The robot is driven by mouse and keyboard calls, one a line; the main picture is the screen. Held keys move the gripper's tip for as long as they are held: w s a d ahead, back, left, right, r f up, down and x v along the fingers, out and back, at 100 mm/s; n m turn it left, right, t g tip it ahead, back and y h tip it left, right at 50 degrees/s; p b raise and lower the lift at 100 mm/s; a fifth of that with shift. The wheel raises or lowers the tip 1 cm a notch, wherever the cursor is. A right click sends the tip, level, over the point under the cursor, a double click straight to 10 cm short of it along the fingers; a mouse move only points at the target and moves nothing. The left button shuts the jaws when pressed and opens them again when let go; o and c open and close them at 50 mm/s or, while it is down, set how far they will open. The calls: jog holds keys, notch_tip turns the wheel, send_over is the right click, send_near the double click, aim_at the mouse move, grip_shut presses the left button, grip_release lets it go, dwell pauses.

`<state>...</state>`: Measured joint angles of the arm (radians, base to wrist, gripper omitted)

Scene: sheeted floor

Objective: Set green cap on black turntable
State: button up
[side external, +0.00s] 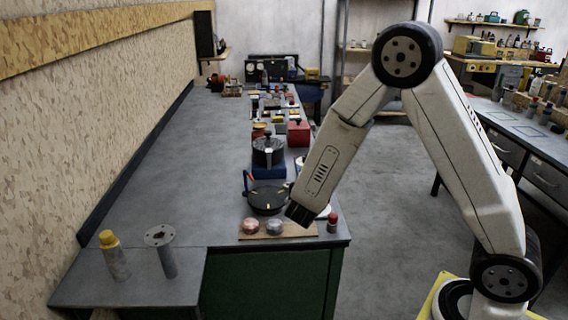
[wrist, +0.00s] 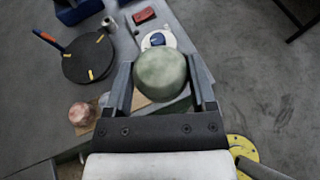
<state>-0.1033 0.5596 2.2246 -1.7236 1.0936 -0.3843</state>
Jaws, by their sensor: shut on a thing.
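My gripper (wrist: 161,66) is shut on the green cap (wrist: 162,76), a rounded, mottled pale-green piece held between the two fingers in the wrist view. In the side view my gripper (side external: 299,214) hangs over the front right part of the bench, and I cannot make out the cap there. The black turntable (wrist: 82,66) is a flat round disc with yellow marks, left of my gripper in the wrist view. In the side view the turntable (side external: 266,204) lies on the bench just left of my gripper. Its top looks bare apart from the marks.
A blue-and-orange handled tool (wrist: 48,40) stands at the turntable's edge. A red-topped bottle (side external: 332,223) stands at the right edge.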

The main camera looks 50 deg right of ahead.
jog(key=w+r+n+t+y, duration=0.2)
jog(key=w+n+t, duration=0.2)
jog(key=w, duration=0.2)
jog(key=shift+w+d+r+y, duration=0.2)
jog(key=shift+w+y, duration=0.1)
jog(key=shift+w, duration=0.1)
send_over(268, 198)
jog(key=s, duration=0.1)
notch_tip(268, 198, down, 9)
jog(key=shift+a+r, duration=0.1)
jog(key=shift+r, duration=0.1)
jog(key=shift+w+f, duration=0.3)
jog(key=shift+f, duration=0.1)
jog(key=shift+w+f, duration=0.3)
jog(key=shift+f, duration=1.55)
jog(key=shift+f, duration=0.15)
